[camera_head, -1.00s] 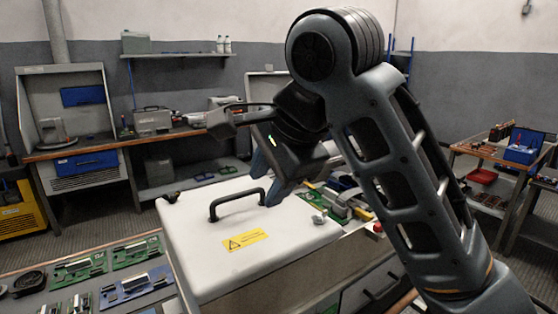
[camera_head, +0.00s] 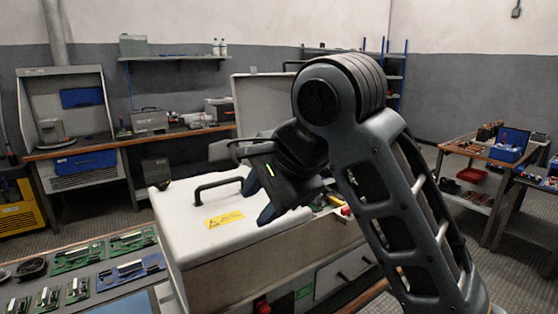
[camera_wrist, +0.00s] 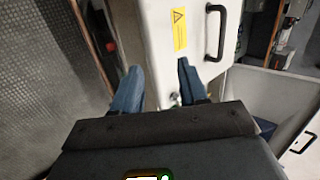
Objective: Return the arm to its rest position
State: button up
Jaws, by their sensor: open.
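My gripper (camera_head: 262,198) is open and empty, at the end of my bent arm. In the head view it hangs by the right part of a white cabinet lid (camera_head: 190,226) with a black handle (camera_head: 218,185) and a yellow warning label (camera_head: 223,220). In the wrist view the two blue fingers of my gripper (camera_wrist: 160,85) stand apart, with the lid (camera_wrist: 160,40) beyond them. The handle (camera_wrist: 217,32) is to the right of the fingers, apart from them. I cannot tell how high the fingers are above the lid.
Circuit boards (camera_head: 130,272) lie on a bench at front left. A raised grey lid (camera_head: 258,100) stands behind my arm. A side table with a blue bin (camera_head: 508,146) is at right. Grey floor (camera_wrist: 45,70) shows left in the wrist view.

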jog(key=s+f+n+t+y, duration=0.1)
jog(key=s+f+t+y, duration=0.3)
jog(key=f, duration=1.1)
jog(key=s+d+f+t+h, duration=0.3)
jog(key=s+d+f, duration=0.6)
jog(key=s, duration=0.3)
jog(key=s+d+f+n+t+h, duration=0.1)
jog(key=s+d+n+h, duration=0.1)
jog(key=s+d, duration=0.35)
jog(key=s+d+f+n+h, duration=0.1)
jog(key=s+d+h, duration=0.15)
jog(key=s, duration=0.55)
jog(key=s+d+r+n, duration=0.3)
jog(key=s, duration=0.3)
jog(key=s+d+r+n+t+h, duration=0.1)
jog(key=s+d+r+n, duration=0.2)
jog(key=s, duration=0.4)
jog(key=shift+d+r+n, duration=0.2)
jog(key=shift+d+n, duration=0.1)
jog(key=shift+d, duration=0.25)
jog(key=shift+f, duration=0.1)
